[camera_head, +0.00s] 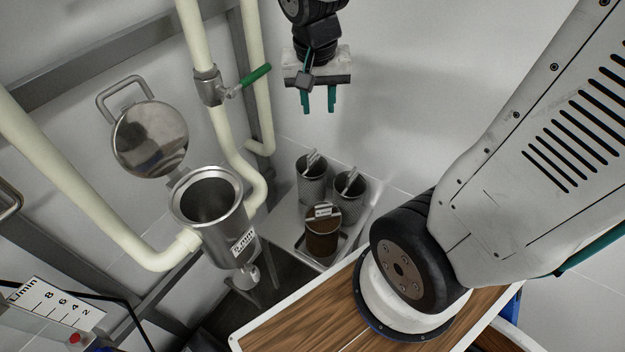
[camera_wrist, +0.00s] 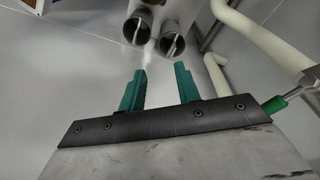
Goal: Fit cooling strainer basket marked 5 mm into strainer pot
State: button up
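The steel strainer pot (camera_head: 228,232) stands open at left centre in the head view, its mouth facing up. Its round lid (camera_head: 150,138) is swung back behind it. A label on its front ends in "mm"; the number is unclear. Two grey mesh baskets (camera_head: 312,186) (camera_head: 349,192) and a brown basket (camera_head: 322,243) stand in a tray to the right. Their handle tags are too small to read, so I cannot tell which is 5 mm. My gripper (camera_head: 319,108) is open and empty, high above the baskets. Two baskets (camera_wrist: 137,30) (camera_wrist: 172,42) show beyond the fingers (camera_wrist: 160,84) in the wrist view.
The pale tray (camera_head: 285,222) sits low beside the wall. Cream pipes (camera_head: 110,222) run around the pot, and a green-handled valve (camera_head: 255,77) sticks out above it. A flow gauge (camera_head: 50,305) is at lower left. The air around my gripper is clear.

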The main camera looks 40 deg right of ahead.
jog(key=w+d+f+m, duration=0.2)
jog(key=w+f+m, duration=0.15)
jog(key=f, duration=0.35)
jog(key=w+d+f+m, duration=0.2)
jog(key=w+f, duration=0.3)
jog(key=f, duration=0.1)
jog(key=m, duration=0.2)
send_over(311, 153)
jog(key=shift+n, duration=0.25)
jog(key=f, duration=0.6)
jog(key=shift+s+a+f, duration=0.1)
jog(key=shift+a+f, duration=0.15)
jog(key=f, duration=0.7)
jog(key=shift+d+f, duration=0.25)
jog(key=shift+d, duration=0.15)
grip_shut()
